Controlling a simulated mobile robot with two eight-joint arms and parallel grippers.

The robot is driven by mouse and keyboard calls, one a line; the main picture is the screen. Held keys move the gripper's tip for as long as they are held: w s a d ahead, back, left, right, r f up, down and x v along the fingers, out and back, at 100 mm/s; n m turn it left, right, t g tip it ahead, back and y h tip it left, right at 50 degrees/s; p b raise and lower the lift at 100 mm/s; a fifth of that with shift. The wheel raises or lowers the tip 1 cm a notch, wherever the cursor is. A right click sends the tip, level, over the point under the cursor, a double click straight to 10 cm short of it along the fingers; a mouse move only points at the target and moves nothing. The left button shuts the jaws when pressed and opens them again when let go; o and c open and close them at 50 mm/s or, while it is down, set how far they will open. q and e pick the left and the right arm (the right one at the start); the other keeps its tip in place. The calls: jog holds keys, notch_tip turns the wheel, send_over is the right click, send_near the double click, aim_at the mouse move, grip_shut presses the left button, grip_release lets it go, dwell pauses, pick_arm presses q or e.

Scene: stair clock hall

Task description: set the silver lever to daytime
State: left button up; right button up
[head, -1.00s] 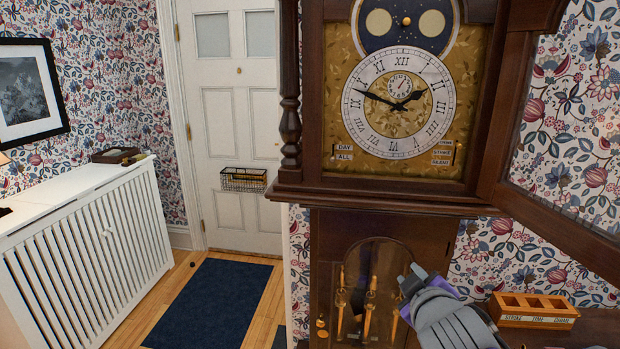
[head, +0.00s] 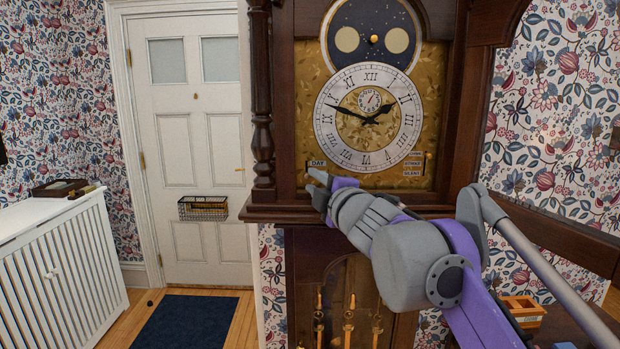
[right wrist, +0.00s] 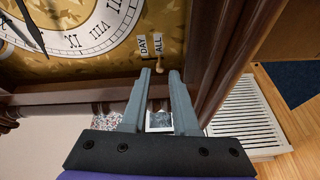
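The tall clock's gold dial plate (head: 436,110) carries a DAY label (head: 317,163) at its lower left. The right wrist view shows the DAY label (right wrist: 143,46) and the ALL label (right wrist: 158,43) side by side. A small lever with a tan-looking knob (right wrist: 159,65) stands by the ALL label; I cannot make out its exact setting. My right gripper (head: 321,188) is just below these labels, and its fingers hide the ALL label in the head view. In the right wrist view the gripper (right wrist: 159,76) is open, its fingertips either side of the knob, apart from it. My left gripper is out of view.
The CHIME, STRIKE, SILENT labels (head: 413,166) are at the plate's lower right. The clock's glazed door (head: 560,235) hangs open to the right. A dark pillar (head: 262,100) borders the left. A wooden tray (head: 523,308) sits low at right.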

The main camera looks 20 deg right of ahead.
aim_at(306, 175)
jog(key=shift+w+a, duration=0.15)
jog(key=shift+w, duration=1.2)
jog(key=shift+c, duration=0.2)
grip_shut()
dwell(0.3)
